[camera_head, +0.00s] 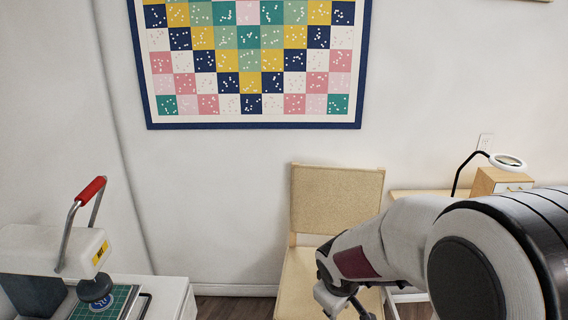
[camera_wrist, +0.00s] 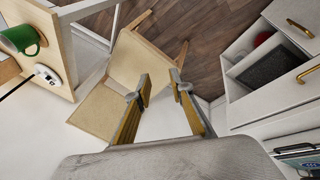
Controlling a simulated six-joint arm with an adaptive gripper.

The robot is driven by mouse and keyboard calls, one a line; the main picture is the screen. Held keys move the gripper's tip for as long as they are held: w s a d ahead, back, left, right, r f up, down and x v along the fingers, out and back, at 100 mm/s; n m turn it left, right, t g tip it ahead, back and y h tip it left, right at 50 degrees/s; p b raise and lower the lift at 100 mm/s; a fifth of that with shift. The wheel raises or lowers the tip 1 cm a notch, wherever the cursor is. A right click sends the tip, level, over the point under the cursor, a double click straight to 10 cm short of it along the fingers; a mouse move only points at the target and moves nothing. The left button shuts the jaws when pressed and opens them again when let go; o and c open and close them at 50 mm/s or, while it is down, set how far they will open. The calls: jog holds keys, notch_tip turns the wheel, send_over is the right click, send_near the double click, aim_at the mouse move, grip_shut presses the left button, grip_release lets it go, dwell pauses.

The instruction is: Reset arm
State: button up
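My gripper (camera_wrist: 160,84) reaches into the wrist view from the bottom. Its two fingers stand apart with nothing between them. Beyond the fingers a tan chair (camera_wrist: 146,64) shows, apart from them as far as I can tell. In the head view my arm comes in from the right edge. My gripper (camera_head: 345,300) there is at the bottom, in front of the chair (camera_head: 335,200), and is partly cut off by the frame.
A press with a red handle (camera_head: 90,191) stands on a white cabinet (camera_head: 165,290) at left. A ring lamp (camera_head: 507,161) stands by a wooden box (camera_head: 497,181) at right. The wrist view shows an open drawer (camera_wrist: 236,87) at right and a green mug (camera_wrist: 22,40) at left.

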jog(key=s+d+r+m, duration=0.1)
jog(key=s+r+m, duration=0.1)
jog(key=s+r, duration=0.3)
jog(key=s+d+r+m+t, duration=0.1)
jog(key=s+r, duration=0.4)
jog(key=s, duration=0.7)
jog(key=s+d+r+m+y, duration=0.1)
jog(key=s+d+r+m, duration=0.1)
jog(key=s+r+m, duration=0.3)
jog(key=shift+s+d+r, duration=0.15)
jog(key=shift+s+d, duration=0.25)
jog(key=shift+s, duration=1.7)
